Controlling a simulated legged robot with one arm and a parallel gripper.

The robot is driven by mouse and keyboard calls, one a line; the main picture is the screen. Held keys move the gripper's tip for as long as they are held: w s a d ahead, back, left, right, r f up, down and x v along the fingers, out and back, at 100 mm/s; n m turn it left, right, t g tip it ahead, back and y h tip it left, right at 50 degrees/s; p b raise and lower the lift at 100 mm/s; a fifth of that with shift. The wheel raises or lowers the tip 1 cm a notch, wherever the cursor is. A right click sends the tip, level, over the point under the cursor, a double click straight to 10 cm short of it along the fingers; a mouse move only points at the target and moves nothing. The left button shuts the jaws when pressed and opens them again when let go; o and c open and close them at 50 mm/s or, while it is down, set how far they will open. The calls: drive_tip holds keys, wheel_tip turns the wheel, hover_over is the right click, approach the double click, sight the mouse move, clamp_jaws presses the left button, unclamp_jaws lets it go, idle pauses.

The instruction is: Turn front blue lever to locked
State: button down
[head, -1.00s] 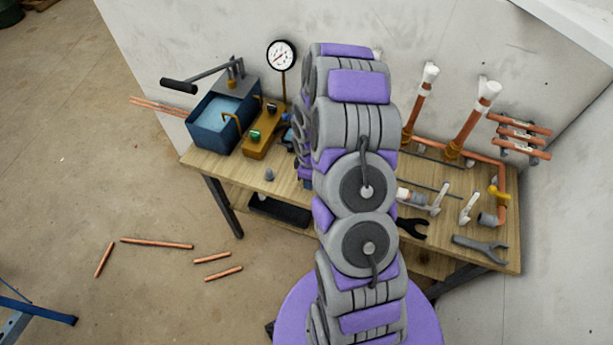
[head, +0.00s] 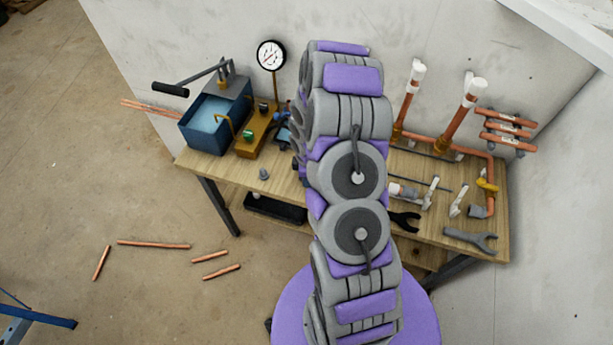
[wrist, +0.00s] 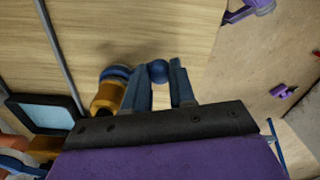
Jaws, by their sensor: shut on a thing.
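In the wrist view, the blue lever's round blue knob (wrist: 157,71) sits between the two blue-grey fingers of my gripper (wrist: 159,82). The gripper is shut on it. A brass valve body (wrist: 108,98) with a blue part (wrist: 115,73) on it stands just left of the fingers. Blue fittings (head: 283,134) also show in the head view beside my arm, but my arm hides the gripper and most of the lever there. I cannot tell the lever's exact angle.
A blue water tank (head: 207,137) with a pump handle and a brass block (head: 256,134) with green and dark knobs stand left on the wooden bench (head: 240,178). A pressure gauge (head: 271,55) rises behind. Loose copper pipes (head: 153,244) are on the floor.

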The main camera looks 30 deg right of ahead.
drive_tip(key=shift+w, duration=0.1)
drive_tip(key=c, duration=0.9)
unclamp_jaws()
drive_tip(key=shift+d, duration=0.15)
wheel_tip(320, 180, up, 17)
drive_tip(key=shift+r+p, duration=0.15)
drive_tip(key=shift+p, duration=0.65)
